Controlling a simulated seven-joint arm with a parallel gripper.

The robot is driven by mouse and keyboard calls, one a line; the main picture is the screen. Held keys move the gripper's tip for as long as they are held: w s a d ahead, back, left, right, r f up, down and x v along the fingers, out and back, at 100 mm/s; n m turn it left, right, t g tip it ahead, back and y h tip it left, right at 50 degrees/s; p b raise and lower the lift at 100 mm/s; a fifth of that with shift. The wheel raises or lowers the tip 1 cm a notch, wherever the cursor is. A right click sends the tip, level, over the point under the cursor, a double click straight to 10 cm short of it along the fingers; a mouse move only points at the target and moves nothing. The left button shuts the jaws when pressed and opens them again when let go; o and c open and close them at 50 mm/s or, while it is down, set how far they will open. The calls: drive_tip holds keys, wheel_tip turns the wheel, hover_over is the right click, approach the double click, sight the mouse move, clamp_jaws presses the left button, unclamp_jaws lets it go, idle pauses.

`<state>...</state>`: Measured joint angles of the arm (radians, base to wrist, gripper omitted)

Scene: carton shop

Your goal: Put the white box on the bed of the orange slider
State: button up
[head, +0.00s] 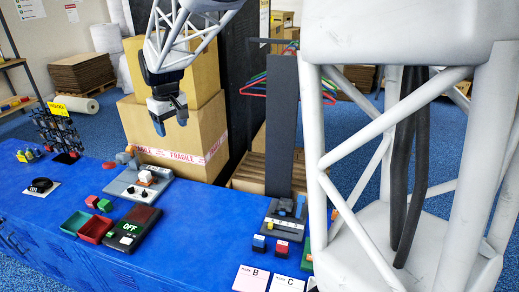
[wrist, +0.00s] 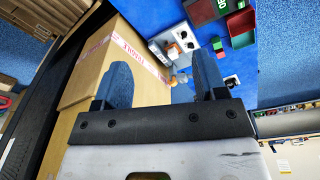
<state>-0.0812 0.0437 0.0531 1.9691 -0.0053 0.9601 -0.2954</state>
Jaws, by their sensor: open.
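My gripper (head: 169,121) is open and empty, hanging high in front of the stacked cartons; its two blue fingers also show apart in the wrist view (wrist: 163,80). A small white box (head: 146,177) is on a grey device (head: 122,188) on the blue table, below my gripper. The device (wrist: 160,46) also shows beyond the fingers in the wrist view. I cannot tell exactly how the white box sits on it.
Brown cartons (head: 180,130) stand behind the table. A dark OFF panel (head: 140,218), a red tray (head: 96,229) and a green tray (head: 75,222) are in front of the device. Another grey device with a blue part (head: 285,218) stands right, beside a dark upright panel (head: 281,120).

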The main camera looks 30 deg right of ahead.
drive_tip(key=s+d+f+m, duration=0.1)
drive_tip(key=s+d+m, duration=0.1)
drive_tip(key=s, duration=1.7)
drive_tip(key=s+d+f+m+t, duration=0.1)
drive_tip(key=s+d, duration=0.3)
drive_tip(key=s, duration=1.6)
drive_tip(key=shift+f+m, duration=0.25)
drive_tip(key=shift+m, duration=0.55)
